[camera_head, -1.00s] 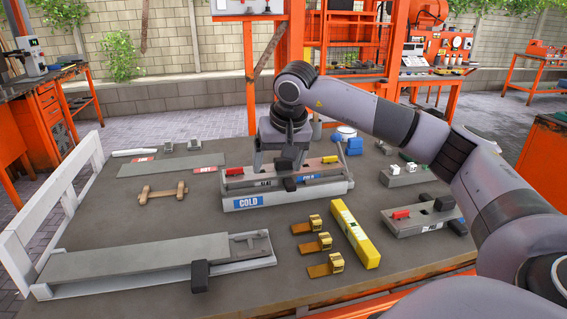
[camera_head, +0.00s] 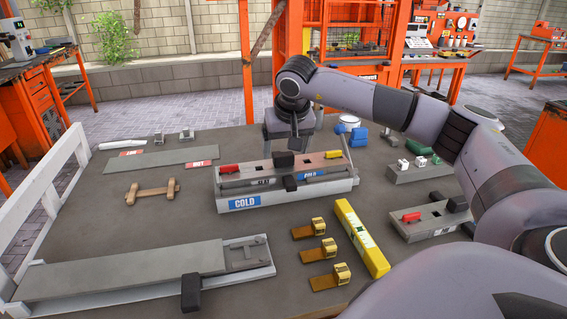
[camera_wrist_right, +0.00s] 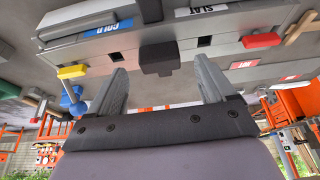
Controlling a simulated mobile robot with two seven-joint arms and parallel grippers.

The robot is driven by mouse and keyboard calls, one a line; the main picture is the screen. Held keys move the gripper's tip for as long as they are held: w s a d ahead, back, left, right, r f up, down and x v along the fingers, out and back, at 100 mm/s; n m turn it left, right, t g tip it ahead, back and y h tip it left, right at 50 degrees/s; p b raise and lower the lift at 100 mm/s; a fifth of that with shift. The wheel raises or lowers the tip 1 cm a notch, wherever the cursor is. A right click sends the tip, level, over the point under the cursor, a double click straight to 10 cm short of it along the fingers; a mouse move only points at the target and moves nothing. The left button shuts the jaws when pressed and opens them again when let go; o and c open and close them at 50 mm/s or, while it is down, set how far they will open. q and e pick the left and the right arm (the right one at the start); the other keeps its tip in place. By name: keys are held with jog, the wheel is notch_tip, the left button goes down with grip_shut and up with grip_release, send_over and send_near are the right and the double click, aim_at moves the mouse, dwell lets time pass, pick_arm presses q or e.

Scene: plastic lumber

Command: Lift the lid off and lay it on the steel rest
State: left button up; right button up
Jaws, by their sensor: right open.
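The grey lid (camera_head: 262,167) with a black knob (camera_head: 284,158) lies on top of the long grey box marked COLD (camera_head: 300,196). Red and yellow pieces sit near its ends. My right gripper (camera_head: 292,138) is just behind and above the box, open and empty. In the right wrist view the black knob (camera_wrist_right: 159,58) shows ahead of the spread fingers (camera_wrist_right: 162,88), clear of them. A flat grey plate (camera_head: 165,160) with red labels lies at the back left; I cannot tell if it is the steel rest. My left gripper is not in view.
A long grey tray with a plate (camera_head: 130,275) lies front left. A small wooden piece (camera_head: 152,189), several yellow brackets (camera_head: 318,250), a yellow level (camera_head: 361,238) and a grey block with a red piece (camera_head: 430,222) stand around. Bare tabletop lies left of the COLD box.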

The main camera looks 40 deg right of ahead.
jog(key=shift+x, duration=1.25)
jog(key=shift+r, duration=0.1)
grip_shut()
jog(key=shift+r, duration=0.1)
